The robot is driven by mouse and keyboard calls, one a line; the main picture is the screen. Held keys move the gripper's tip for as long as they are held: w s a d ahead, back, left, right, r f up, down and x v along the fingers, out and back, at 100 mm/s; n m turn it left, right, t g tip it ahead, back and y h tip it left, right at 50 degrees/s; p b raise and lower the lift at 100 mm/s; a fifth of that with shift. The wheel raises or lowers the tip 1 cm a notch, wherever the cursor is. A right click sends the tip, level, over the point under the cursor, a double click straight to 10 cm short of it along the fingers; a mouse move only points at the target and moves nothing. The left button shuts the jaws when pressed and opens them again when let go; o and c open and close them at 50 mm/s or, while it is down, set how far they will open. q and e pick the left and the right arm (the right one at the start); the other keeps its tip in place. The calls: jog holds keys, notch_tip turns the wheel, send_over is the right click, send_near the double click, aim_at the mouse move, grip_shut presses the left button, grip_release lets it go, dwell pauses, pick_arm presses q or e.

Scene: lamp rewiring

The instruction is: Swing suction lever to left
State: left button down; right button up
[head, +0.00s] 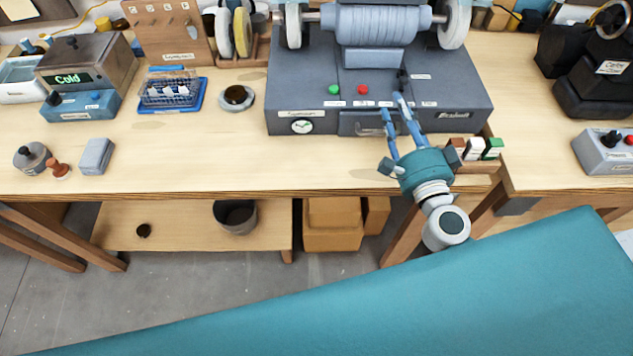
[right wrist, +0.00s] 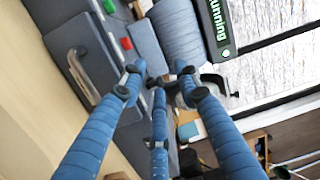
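The grey polishing machine (head: 310,75) stands at the back middle of the workbench. The small dark suction lever (head: 403,80) stands on its top face, right of the green and red buttons; its exact tilt is hard to tell. My right gripper (head: 394,104) reaches in from the front, with its blue fingers just in front of the lever. In the right wrist view the fingertips (right wrist: 160,84) are apart with nothing clearly between them. A dark part is close to the tips there, and contact cannot be told. My left gripper is not in view.
A green button (head: 334,89) and a red button (head: 363,90) are left of the lever. The bench left of the machine has free room.

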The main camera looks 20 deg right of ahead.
jog(key=s+a+f+n+g+y, duration=0.1)
jog(key=s+a+n+g+y, duration=0.1)
jog(key=a+n+y, duration=0.9)
jog(key=shift+s+a+f+n+g+h, duration=0.25)
jog(key=shift+s+a+f+n+g, duration=0.65)
jog(key=shift+a+f, duration=0.5)
jog(key=shift+s+a+f+n+g+h, duration=0.2)
jog(key=shift+s+a+f+n+g, duration=0.8)
jog(key=shift+a, duration=0.65)
jog(key=shift+s+a+f+n+g+h, duration=0.25)
jog(key=shift+s+a+f+n+g, duration=0.5)
jog(key=shift+a+f, duration=0.7)
jog(key=shift+s, duration=0.1)
jog(key=shift+c, duration=0.5)
